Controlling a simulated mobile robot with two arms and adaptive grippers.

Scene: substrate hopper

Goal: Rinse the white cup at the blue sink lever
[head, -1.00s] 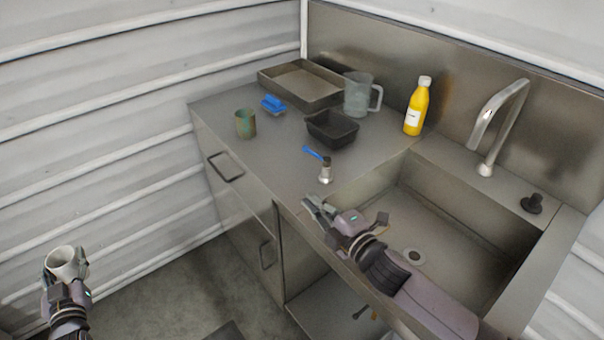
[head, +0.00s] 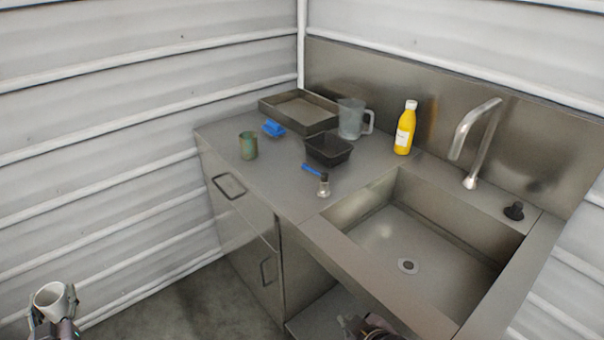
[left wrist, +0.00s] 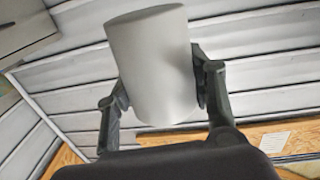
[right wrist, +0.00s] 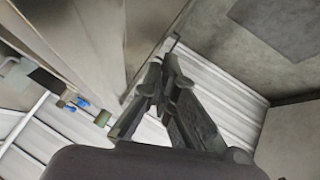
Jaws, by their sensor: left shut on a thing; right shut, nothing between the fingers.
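The white cup (head: 49,299) is in my left gripper (head: 54,312) at the lower left of the head view, over the floor and well away from the sink. In the left wrist view the cup (left wrist: 152,60) sits tilted between both fingers. The blue lever (head: 311,168) sticks out from a small metal fitting (head: 323,190) on the counter, left of the sink (head: 385,235). My right gripper (head: 352,324) is low at the bottom edge of the head view, in front of the sink, mostly cut off. In the right wrist view its fingers (right wrist: 166,65) are together and empty.
A curved tap (head: 474,140) and a black knob (head: 514,211) stand behind the sink. The counter holds a green cup (head: 248,145), blue sponge (head: 272,128), black tub (head: 340,150), metal tray (head: 328,118), clear jug (head: 351,121) and yellow bottle (head: 405,130). The sink basin is empty.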

